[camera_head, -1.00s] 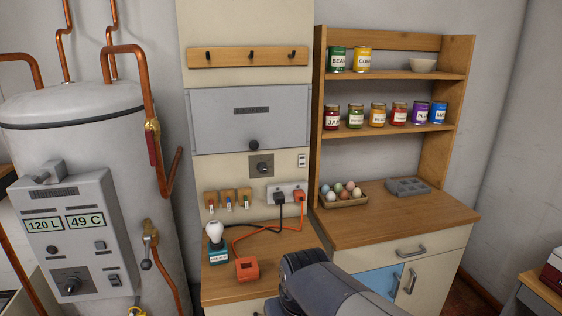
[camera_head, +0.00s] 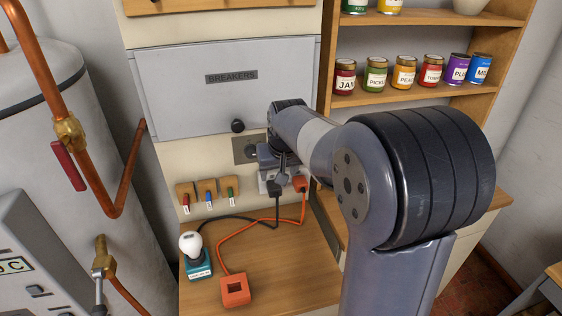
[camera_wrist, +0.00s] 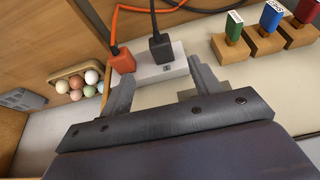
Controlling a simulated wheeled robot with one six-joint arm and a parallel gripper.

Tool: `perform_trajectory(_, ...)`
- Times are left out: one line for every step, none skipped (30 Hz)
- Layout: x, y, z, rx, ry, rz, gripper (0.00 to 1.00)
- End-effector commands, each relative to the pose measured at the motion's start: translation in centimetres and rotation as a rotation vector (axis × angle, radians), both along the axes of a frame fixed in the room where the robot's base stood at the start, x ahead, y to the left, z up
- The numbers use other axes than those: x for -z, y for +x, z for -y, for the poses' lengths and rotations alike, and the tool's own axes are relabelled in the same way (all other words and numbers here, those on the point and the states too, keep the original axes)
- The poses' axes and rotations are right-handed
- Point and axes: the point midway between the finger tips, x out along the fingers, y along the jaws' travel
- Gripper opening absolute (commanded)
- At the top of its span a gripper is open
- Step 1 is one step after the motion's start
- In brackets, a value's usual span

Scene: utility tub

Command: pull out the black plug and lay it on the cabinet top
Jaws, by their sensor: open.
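The black plug (camera_head: 275,187) sits in the white socket strip on the wall, its black cord hanging onto the cabinet top (camera_head: 290,268). It also shows in the wrist view (camera_wrist: 160,48), upright in the strip (camera_wrist: 150,72). My gripper (camera_wrist: 161,72) is open and empty. Its two fingers point at the strip, one on either side of the black plug's line, with the plug beyond the tips. In the head view my wrist is in front of the strip and hides most of it, so the exact gap to the plug is hard to tell.
An orange plug (camera_head: 300,184) sits right beside the black one. On the cabinet top are an orange block (camera_head: 235,291) and a bulb on a teal base (camera_head: 192,252). Coloured keys (camera_head: 208,192) hang left of the strip. The top's front right is clear.

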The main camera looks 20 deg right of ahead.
Motion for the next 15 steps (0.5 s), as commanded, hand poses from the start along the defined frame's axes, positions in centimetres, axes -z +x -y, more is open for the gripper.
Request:
perform_trajectory(0.8, 0.2, 0.0, 0.0, 0.0, -0.005, 0.6)
perform_trajectory(1.2, 0.4, 0.0, 0.0, 0.0, -0.005, 0.6)
perform_trajectory(1.9, 0.6, 0.0, 0.0, 0.0, -0.006, 0.6)
perform_trajectory(2.4, 0.9, 0.0, 0.0, 0.0, -0.006, 0.6)
perform_trajectory(2.9, 1.1, 0.0, 0.0, 0.0, -0.006, 0.6)
perform_trajectory(3.6, 1.4, 0.0, 0.0, 0.0, -0.007, 0.6)
perform_trajectory(4.2, 1.6, 0.0, 0.0, 0.0, -0.007, 0.6)
perform_trajectory(4.7, 1.8, 0.0, 0.0, 0.0, -0.007, 0.6)
perform_trajectory(5.3, 2.1, 0.0, 0.0, 0.0, -0.006, 0.6)
perform_trajectory(5.8, 2.3, 0.0, 0.0, 0.0, -0.006, 0.6)
perform_trajectory(6.3, 2.4, 0.0, 0.0, 0.0, -0.006, 0.6)
perform_trajectory(6.8, 2.7, 0.0, 0.0, 0.0, -0.006, 0.6)
perform_trajectory(7.1, 2.8, 0.0, 0.0, 0.0, -0.005, 0.6)
perform_trajectory(7.4, 3.0, 0.0, 0.0, 0.0, -0.004, 0.6)
perform_trajectory(7.8, 3.1, 0.0, 0.0, 0.0, -0.004, 0.6)
